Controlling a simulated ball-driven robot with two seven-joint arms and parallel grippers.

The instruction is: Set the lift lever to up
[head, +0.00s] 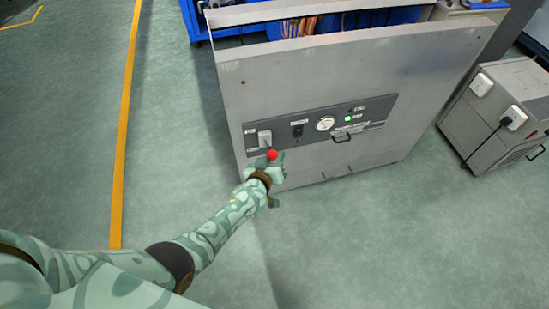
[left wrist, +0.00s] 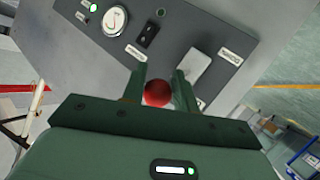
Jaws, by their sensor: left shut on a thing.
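The lift lever has a round red knob (head: 272,155) and a pale grey mounting plate (head: 264,137) at the left end of the dark control panel. In the head view the knob shows below the plate. My left gripper (head: 271,163) is at the knob, its fingers shut on it. In the left wrist view the knob (left wrist: 157,93) sits between the two green fingers, and the plate (left wrist: 200,68) shows beyond the right finger. The lever's shaft is mostly hidden. My right gripper is not in view.
The panel sits on a large grey cabinet (head: 400,72). Right of the lever are a black switch (head: 298,131), a round gauge (head: 325,124), a lit green lamp (head: 348,119) and a black handle (head: 341,138). A grey unit (head: 480,115) stands at right. Floor at left is clear.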

